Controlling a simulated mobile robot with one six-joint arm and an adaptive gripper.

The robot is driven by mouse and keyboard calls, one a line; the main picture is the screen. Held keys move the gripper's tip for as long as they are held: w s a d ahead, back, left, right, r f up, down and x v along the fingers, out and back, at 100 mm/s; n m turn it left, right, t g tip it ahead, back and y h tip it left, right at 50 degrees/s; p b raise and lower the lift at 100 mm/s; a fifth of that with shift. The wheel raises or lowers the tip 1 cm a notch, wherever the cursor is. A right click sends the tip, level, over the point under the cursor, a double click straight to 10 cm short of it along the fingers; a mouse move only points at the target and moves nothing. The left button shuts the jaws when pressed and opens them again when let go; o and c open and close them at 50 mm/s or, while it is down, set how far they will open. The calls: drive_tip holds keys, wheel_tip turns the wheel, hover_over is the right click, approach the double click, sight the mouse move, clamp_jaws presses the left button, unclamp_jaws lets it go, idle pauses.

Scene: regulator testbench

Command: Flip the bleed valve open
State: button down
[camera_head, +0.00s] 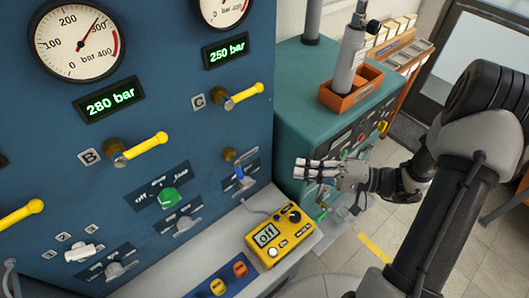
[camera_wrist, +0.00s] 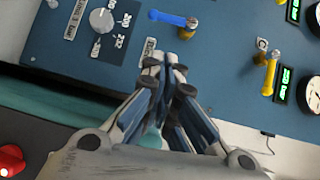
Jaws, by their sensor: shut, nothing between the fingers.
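The likely bleed valve is a small valve low on the right of the blue panel, with a blue lever (camera_head: 239,173) hanging down from a brass body (camera_head: 229,154). In the wrist view the blue lever (camera_wrist: 168,17) lies just beyond my fingertips, its brass body at its right end. A small label beside it is too blurred to read surely. My gripper (camera_head: 299,170) is shut and empty, to the right of the lever with its fingers pointing left. In the wrist view my gripper (camera_wrist: 166,62) appears apart from the lever.
Yellow valve levers B (camera_head: 145,146) and C (camera_head: 245,95) stick out from the panel. A yellow meter reading off (camera_head: 280,234) sits on the grey ledge below. A teal cabinet (camera_head: 290,100) stands behind my gripper, bearing an orange tray (camera_head: 352,92).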

sight(238, 169)
drive_tip(key=s+b+x, duration=0.1)
drive_tip(key=x, duration=1.1)
drive_tip(key=shift+a+f+t, duration=0.3)
drive_tip(key=shift+a+t, duration=0.1)
drive_tip(key=shift+a, duration=0.05)
drive_tip(key=shift+s, duration=0.1)
drive_tip(key=shift+s+a+f+m+y+b, duration=0.3)
drive_tip(key=shift+a+m+b, duration=0.3)
drive_tip(key=shift+b, duration=0.5)
drive_tip(key=shift+r, duration=0.1)
